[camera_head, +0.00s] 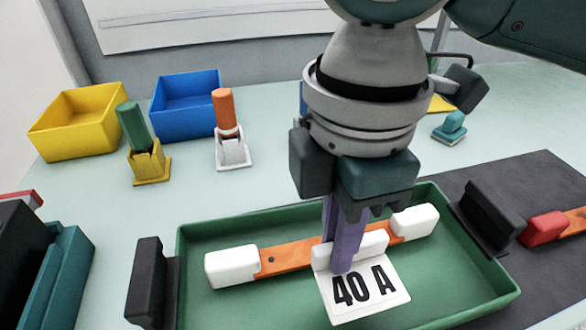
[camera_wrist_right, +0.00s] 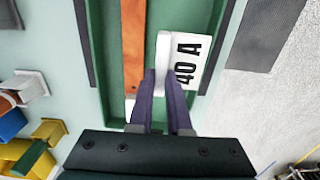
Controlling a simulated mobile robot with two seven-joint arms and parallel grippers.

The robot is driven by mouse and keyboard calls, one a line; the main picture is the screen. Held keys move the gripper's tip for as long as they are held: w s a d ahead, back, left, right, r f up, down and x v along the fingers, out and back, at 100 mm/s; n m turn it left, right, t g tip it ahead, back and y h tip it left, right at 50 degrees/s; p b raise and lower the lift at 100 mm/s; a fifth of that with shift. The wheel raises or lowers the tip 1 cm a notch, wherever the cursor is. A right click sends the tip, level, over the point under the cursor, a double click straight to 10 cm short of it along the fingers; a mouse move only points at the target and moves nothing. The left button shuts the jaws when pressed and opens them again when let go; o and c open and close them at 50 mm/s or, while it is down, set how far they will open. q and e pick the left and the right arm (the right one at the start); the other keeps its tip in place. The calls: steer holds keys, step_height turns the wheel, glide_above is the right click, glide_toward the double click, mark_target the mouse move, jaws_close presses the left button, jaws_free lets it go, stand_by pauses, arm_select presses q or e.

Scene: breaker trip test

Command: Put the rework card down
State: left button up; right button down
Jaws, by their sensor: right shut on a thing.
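The rework card (camera_head: 368,293) is a white plate marked "40 A" with a raised white tab. It is over the green tray (camera_head: 215,222), in front of an orange bar with white ends (camera_head: 290,258). My right gripper (camera_head: 343,262) points down with its purple fingers shut on the tab. In the right wrist view, the card (camera_wrist_right: 190,65) lies ahead of the fingers (camera_wrist_right: 162,85), beside the orange bar (camera_wrist_right: 133,50). I cannot tell whether the card touches the bar or tray. My left gripper is not in view.
A yellow bin (camera_head: 78,125) and blue bin (camera_head: 185,105) stand at back left. Green-handled (camera_head: 132,125) and orange-handled (camera_head: 224,112) tools stand in holders nearby. Black handles (camera_head: 146,280) flank the tray. A red-ended bar (camera_head: 545,226) lies on the dark mat at right.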

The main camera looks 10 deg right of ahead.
mark_target(331, 272)
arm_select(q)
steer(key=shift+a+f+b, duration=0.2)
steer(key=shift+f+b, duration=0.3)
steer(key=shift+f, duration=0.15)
arm_select(e)
steer(key=shift+f, duration=2.9)
steer(key=shift+f, duration=0.15)
steer(key=c, duration=1.1)
jaws_free()
steer(key=shift+c, duration=0.2)
